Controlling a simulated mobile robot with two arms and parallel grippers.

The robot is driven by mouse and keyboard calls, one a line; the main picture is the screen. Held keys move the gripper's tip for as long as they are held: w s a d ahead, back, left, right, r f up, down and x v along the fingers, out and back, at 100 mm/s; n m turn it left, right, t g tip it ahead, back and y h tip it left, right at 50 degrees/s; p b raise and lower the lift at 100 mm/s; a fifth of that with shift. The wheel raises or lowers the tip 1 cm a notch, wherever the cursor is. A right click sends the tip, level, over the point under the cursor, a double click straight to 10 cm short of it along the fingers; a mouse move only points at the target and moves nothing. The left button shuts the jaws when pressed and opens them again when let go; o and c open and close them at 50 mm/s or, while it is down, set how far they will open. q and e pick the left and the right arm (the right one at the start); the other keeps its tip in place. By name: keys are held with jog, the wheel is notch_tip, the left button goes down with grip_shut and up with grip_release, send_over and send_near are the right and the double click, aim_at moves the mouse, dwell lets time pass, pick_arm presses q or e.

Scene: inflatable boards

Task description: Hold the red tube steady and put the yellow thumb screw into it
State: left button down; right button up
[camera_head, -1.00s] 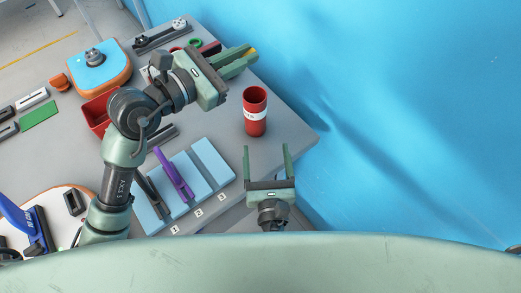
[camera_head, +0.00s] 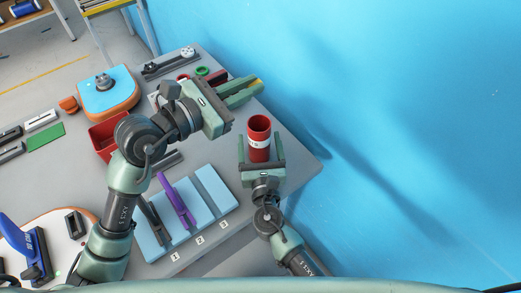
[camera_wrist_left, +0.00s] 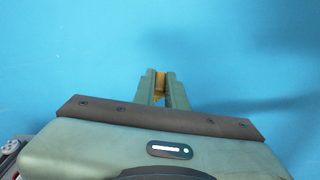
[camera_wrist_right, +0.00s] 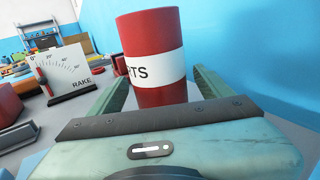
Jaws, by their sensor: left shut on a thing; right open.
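The red tube (camera_head: 259,138), with a white label band, stands upright near the table's right edge. In the right wrist view the red tube (camera_wrist_right: 150,40) rises between the fingers. My right gripper (camera_head: 262,150) is open, its fingers on either side of the tube; I cannot tell whether they touch it. My left gripper (camera_head: 254,88) is up and left of the tube, over the back of the table. It is shut on the yellow thumb screw (camera_wrist_left: 160,84), which shows as a small yellow piece between the fingertips, mostly hidden by them.
Light blue foam strips (camera_head: 213,187) with a purple tool (camera_head: 178,203) lie at the front. A red bin (camera_head: 107,136) and a blue-topped board (camera_head: 108,92) are to the left.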

jog(key=shift+w, duration=0.1)
jog(key=c, duration=1.5)
pick_arm(q)
jog(key=shift+f, duration=5.9)
pick_arm(e)
jog(key=shift+o, duration=0.2)
pick_arm(q)
jog(key=c, duration=1.4)
grip_release()
jog(key=shift+f, duration=0.1)
jog(key=shift+o, duration=0.2)
jog(key=shift+s, duration=0.1)
send_near(250, 126)
jog(key=s+a+r, duration=0.1)
jog(key=s+r, duration=0.4)
jog(key=shift+a+f, duration=0.1)
jog(key=shift+a, duration=0.1)
